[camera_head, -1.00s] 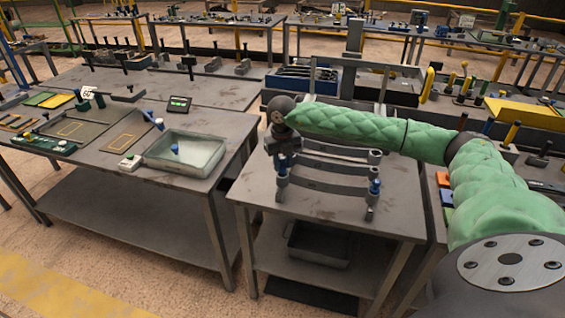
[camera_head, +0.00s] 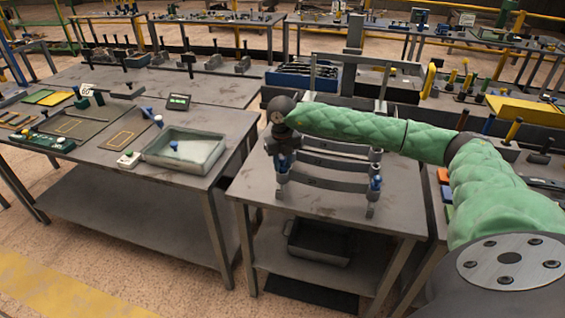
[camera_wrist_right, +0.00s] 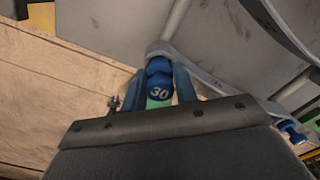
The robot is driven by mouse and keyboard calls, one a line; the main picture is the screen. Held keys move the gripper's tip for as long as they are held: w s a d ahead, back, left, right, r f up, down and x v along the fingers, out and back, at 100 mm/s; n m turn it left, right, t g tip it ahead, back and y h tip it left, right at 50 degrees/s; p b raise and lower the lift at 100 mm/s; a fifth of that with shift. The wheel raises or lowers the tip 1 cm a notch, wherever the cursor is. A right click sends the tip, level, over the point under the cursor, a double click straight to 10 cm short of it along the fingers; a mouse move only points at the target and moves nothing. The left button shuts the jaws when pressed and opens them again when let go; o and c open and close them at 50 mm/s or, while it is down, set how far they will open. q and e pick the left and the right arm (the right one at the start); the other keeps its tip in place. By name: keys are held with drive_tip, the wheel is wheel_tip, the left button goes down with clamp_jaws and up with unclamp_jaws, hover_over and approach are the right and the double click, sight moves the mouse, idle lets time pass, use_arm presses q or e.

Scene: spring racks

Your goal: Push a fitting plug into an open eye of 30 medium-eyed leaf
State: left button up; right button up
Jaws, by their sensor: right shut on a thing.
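My right gripper (camera_head: 282,163) is over the left end of the leaf stack on the middle table. In the right wrist view its dark blue fingers (camera_wrist_right: 165,88) are shut on a blue plug (camera_wrist_right: 159,92) marked 30, with a green part below the number. The plug's far end meets the grey eye (camera_wrist_right: 160,49) of a leaf; I cannot tell how deep it sits. The curved grey leaves (camera_head: 330,183) rest in a rack. Another blue plug (camera_head: 376,183) is at the right end of a leaf and also shows in the right wrist view (camera_wrist_right: 290,129). My left gripper is out of view.
On the left table are a glass-walled tray (camera_head: 213,152) with a blue-and-white piece (camera_head: 174,146) inside, a small green-lit display (camera_head: 179,101) and marked mats. A dark bin (camera_head: 318,244) is on the middle table's lower shelf. The middle table's front is clear.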

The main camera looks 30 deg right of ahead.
drive_tip(key=shift+f+b, duration=0.3)
drive_tip(key=shift+f, duration=0.1)
drive_tip(key=o, duration=1.4)
drive_tip(key=shift+r, duration=0.15)
drive_tip(key=shift+r+p, duration=0.9)
drive_tip(key=shift+r, duration=2.55)
